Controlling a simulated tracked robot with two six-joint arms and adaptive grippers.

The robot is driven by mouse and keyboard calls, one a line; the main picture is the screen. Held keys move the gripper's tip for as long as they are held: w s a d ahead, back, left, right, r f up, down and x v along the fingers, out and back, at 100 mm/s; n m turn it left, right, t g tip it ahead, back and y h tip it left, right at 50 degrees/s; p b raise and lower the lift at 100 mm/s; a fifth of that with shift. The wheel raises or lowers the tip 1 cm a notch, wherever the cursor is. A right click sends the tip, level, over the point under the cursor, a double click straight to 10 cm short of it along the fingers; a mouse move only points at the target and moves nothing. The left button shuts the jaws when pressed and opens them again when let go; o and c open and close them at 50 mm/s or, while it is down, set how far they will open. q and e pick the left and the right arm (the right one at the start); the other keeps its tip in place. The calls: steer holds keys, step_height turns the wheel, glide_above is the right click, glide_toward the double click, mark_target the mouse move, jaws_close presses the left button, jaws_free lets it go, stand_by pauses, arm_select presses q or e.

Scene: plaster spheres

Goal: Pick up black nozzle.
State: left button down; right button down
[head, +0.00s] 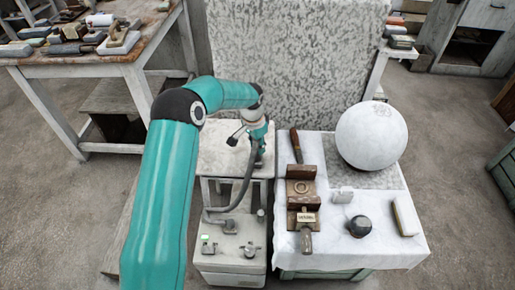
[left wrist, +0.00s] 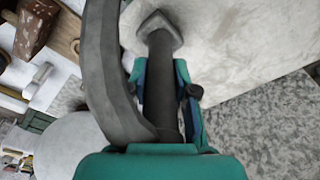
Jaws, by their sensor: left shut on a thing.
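The black nozzle (left wrist: 160,40) is a dark tube with a flared, angular head. In the left wrist view it lies between the teal fingers of my left gripper (left wrist: 163,95), which is shut on it. In the head view my left gripper (head: 258,150) is above the small pale stand, and the nozzle's dark head (head: 237,136) sticks out to its left. A dark hose (left wrist: 107,85) curves beside the nozzle. In the head view the hose (head: 246,185) hangs down from the gripper toward the grey unit (head: 232,262) below. My right gripper is not in view.
Right of the gripper, a cloth-covered table (head: 340,255) holds a large white sphere (head: 371,135), wooden tools (head: 301,190), a dark round object (head: 359,227) and a pale block (head: 405,216). A speckled panel (head: 300,60) stands behind. A cluttered workbench (head: 100,58) is at the left.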

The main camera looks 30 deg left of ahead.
arm_select(q)
step_height(320, 180, up, 20)
steer(key=shift+p, duration=0.4)
steer(key=shift+f, duration=0.1)
stand_by(0.3)
